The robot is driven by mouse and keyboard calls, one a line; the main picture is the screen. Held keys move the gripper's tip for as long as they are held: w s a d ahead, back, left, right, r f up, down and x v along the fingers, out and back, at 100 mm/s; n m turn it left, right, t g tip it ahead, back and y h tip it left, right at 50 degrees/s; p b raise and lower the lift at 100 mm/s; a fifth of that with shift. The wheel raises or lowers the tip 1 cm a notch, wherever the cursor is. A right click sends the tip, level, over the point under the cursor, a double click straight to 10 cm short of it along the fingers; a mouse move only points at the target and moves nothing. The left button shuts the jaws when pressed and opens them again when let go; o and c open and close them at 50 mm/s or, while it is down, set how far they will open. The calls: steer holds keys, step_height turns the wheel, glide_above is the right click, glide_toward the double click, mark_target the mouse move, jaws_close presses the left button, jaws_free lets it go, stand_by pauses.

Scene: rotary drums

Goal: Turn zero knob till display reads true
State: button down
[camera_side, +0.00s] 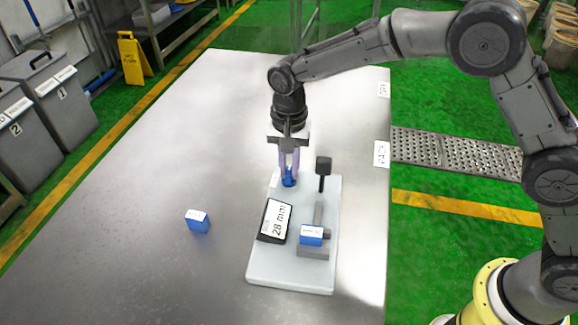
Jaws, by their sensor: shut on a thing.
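A white instrument base (290,277) lies on the grey metal table. My gripper (289,172) points down over its far left part, shut on a small blue knob (289,181). The fingers cover part of the knob. A black tilted display (275,220) sits on the base in front of the knob and reads "28 mm", with a smaller line above it too small to read. A blue block with a white top (312,235) sits on the grey fixture (313,251) at the right of the base.
A second blue block (198,221) lies on the table (150,255), left of the base. A black-topped upright part (323,166) stands just right of my gripper. The left of the table is clear. Grey bins (50,100) and a yellow floor sign (131,58) stand beyond the table.

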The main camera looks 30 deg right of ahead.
mark_target(289, 171)
steer(key=n, duration=0.5)
steer(key=shift+r, duration=0.1)
steer(key=shift+n, duration=2)
steer(key=c, duration=0.8)
jaws_free()
steer(key=shift+c, duration=0.2)
step_height(289, 171, up, 14)
